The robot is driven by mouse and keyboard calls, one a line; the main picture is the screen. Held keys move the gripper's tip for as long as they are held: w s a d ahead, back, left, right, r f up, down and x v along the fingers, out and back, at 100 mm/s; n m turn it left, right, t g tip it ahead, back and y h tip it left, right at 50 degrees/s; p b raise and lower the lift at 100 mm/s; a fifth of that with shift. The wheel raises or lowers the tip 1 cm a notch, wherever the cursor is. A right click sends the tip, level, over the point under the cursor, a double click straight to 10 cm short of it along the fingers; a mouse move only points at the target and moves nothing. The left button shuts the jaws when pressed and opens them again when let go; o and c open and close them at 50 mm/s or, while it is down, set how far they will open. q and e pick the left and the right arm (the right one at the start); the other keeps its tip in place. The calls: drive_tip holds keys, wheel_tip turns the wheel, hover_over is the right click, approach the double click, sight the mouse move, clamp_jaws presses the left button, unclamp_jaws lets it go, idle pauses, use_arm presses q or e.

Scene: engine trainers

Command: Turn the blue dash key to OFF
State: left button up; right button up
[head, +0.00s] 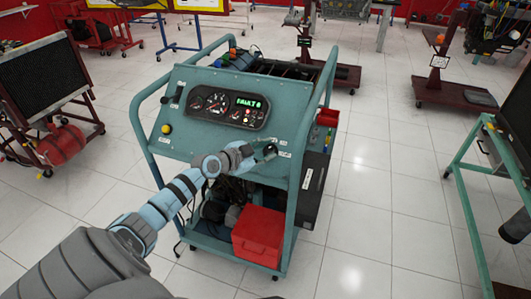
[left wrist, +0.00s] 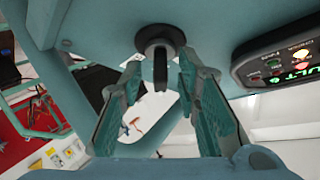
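The teal trainer cart's sloped dash (head: 200,140) is in the middle of the head view. My left gripper (head: 267,151) is at the lower right of this dash and hides the key there. In the left wrist view, a dark key-like grip (left wrist: 161,72) sticks out from a round black collar (left wrist: 160,37). It looks black or dark here, with no clear blue. The fingers of my left gripper (left wrist: 165,85) are open, one on each side of it, with gaps visible. My right gripper is not in view.
The gauge cluster (head: 229,107) shows a green FAULT readout; part of it is at the right of the left wrist view. A yellow knob (head: 166,129) is on the dash's left. Cart rails flank the dash. A red box (head: 259,237) sits on the lower shelf.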

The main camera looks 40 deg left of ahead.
use_arm(q)
drive_tip(key=shift+c, duration=1.2)
clamp_jaws()
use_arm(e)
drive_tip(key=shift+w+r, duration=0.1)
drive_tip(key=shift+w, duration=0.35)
use_arm(q)
drive_tip(key=shift+r, duration=0.1)
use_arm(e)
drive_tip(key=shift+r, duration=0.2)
use_arm(q)
drive_tip(key=shift+d+r+n+t+y+p, duration=0.1)
drive_tip(key=shift+n+t+y+p, duration=0.3)
drive_tip(key=shift+n+p, duration=0.65)
drive_tip(key=n+y+p, duration=0.2)
drive_tip(key=n+p, duration=0.1)
drive_tip(key=p, duration=0.2)
drive_tip(key=n+y+p, duration=0.3)
drive_tip(key=n+p, duration=0.1)
drive_tip(key=p, duration=0.1)
drive_tip(key=shift+d, duration=0.2)
drive_tip(key=shift+n+y+p, duration=0.6)
drive_tip(key=shift+n+p, duration=0.3)
drive_tip(key=shift+n, duration=0.25)
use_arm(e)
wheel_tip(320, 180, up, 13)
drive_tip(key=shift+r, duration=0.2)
use_arm(q)
drive_tip(key=shift+f, duration=0.2)
